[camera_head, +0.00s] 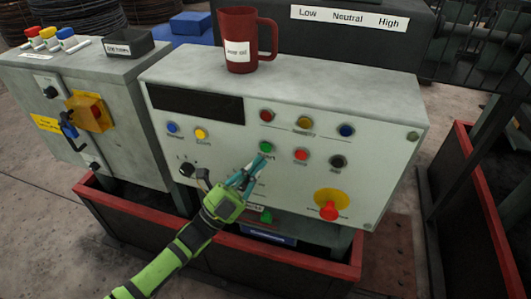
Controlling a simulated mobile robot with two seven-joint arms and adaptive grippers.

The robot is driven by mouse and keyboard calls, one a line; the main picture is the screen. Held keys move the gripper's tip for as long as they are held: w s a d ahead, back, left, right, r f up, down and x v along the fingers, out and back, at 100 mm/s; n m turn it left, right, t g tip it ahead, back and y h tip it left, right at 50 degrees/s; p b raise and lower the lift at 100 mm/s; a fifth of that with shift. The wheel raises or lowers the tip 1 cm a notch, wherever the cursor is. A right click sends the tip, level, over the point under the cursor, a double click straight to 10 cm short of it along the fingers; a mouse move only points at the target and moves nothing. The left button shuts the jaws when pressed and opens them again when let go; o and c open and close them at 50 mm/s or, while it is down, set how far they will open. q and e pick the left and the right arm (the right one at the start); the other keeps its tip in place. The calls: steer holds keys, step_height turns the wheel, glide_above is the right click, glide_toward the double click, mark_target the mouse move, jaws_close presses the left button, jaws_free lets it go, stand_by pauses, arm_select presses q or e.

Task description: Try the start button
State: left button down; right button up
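The green start button (266,147) sits in the lower middle row of the grey control panel (370,165); its label is partly covered. My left gripper (264,160) reaches up from below, its teal fingers in front of the panel. The fingertips come close together just below and left of the button, with nothing seen between them. The button's face stays visible; I cannot tell whether a fingertip touches its lower edge. My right gripper is not in view.
A red stop-type button (301,155) is just right of start. A red mushroom button (329,211) on yellow is lower right. A dark knob (187,170) is left of my gripper. A red mug (238,42) stands on top. A second grey box (75,95) stands left.

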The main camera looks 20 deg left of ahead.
arm_select(q)
steer(key=shift+w, duration=0.75)
stand_by(0.8)
steer(key=shift+w+b, duration=0.15)
steer(key=shift+b, duration=0.2)
steer(key=shift+w, duration=0.3)
steer(key=shift+w+b, duration=0.35)
stand_by(0.5)
steer(key=shift+s+p, duration=0.4)
steer(key=shift+s, duration=0.4)
